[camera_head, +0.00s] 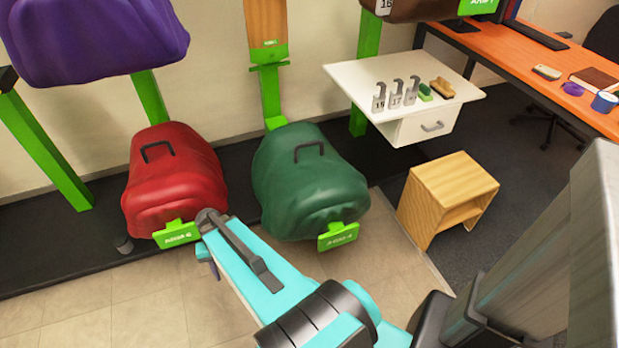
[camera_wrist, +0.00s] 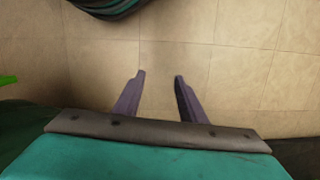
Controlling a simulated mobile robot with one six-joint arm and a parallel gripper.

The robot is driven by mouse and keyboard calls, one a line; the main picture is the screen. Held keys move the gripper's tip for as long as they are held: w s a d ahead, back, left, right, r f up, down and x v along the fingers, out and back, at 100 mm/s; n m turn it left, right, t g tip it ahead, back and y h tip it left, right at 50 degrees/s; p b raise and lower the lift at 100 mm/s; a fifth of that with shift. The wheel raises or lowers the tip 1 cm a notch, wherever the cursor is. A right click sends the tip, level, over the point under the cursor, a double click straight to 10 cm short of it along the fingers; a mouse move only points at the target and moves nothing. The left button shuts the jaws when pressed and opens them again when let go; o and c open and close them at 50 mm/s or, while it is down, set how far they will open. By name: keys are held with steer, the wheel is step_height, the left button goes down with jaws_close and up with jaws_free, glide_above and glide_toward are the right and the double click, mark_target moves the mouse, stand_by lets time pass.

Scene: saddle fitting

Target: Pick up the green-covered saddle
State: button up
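The green-covered saddle (camera_head: 305,185) hangs low on the wall rack in the middle of the head view. It has a dark handle on top and a green tag (camera_head: 338,236) at its front. In the wrist view a dark green rounded form (camera_wrist: 105,7) shows at the top edge; it may be this saddle. My gripper (camera_wrist: 159,78) is open and empty, its two purple-grey fingers apart over bare floor tiles. In the head view my arm reaches to the front of the red-covered saddle and the green one; the fingertips are not clear there.
A red-covered saddle (camera_head: 175,180) hangs close on the left, a purple-covered one (camera_head: 95,40) above it. A wooden stool (camera_head: 445,195) stands right of the green saddle. A white cabinet (camera_head: 440,125) and an orange desk (camera_head: 530,65) are behind. Floor in front is clear.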

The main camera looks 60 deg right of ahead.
steer(key=w+d+r+m+t+b, duration=0.1)
steer(key=w+d+r+m, duration=0.15)
steer(key=d, duration=0.45)
steer(key=w+d+r+m+t+b, duration=0.1)
steer(key=w+d+r+m+b, duration=0.15)
steer(key=d, duration=0.35)
steer(key=m+t+h+b, duration=0.55)
steer(key=m+b, duration=0.25)
steer(key=m, duration=0.4)
glide_toward(309, 143)
steer(key=r, duration=0.1)
steer(key=a+r+g, duration=0.1)
steer(key=shift+s+a+r, duration=0.1)
steer(key=shift+s+r, duration=0.2)
steer(key=shift+r, duration=0.05)
steer(key=shift+f, duration=0.1)
steer(key=shift+b+x, duration=0.55)
steer(key=shift+x, duration=3.7)
steer(key=shift+w, duration=0.1)
